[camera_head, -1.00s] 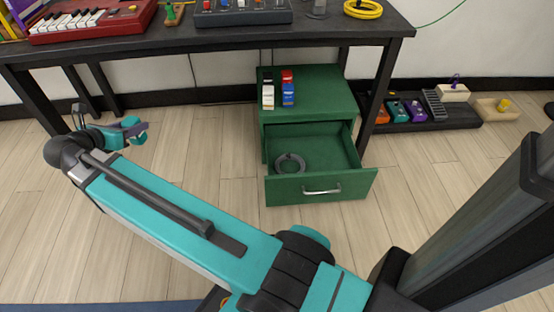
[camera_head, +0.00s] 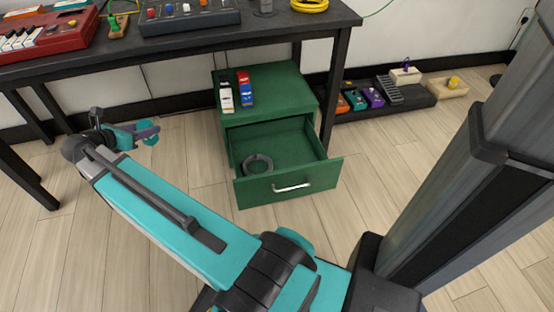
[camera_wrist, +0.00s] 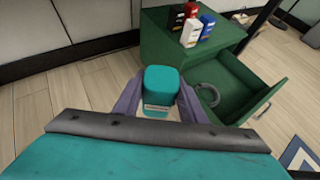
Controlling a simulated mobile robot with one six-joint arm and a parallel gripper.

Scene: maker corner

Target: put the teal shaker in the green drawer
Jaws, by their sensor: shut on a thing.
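The teal shaker (camera_wrist: 160,90) sits between the two purple fingers of my gripper (camera_wrist: 158,100) in the wrist view, with a pale label on its near side. My gripper is shut on it. In the head view my gripper (camera_head: 145,132) is small, left of the green cabinet and apart from it, and the shaker (camera_head: 151,139) shows only partly there. The green drawer (camera_head: 290,188) is pulled open with a silver handle on its front. It also shows in the wrist view (camera_wrist: 262,108), to the right of the gripper. A grey ring (camera_head: 258,163) lies inside the drawer at its left.
A dark workbench (camera_head: 180,40) with music gear spans above. Several pedals (camera_head: 375,97) sit on a low board at right. Floor around the drawer is clear.

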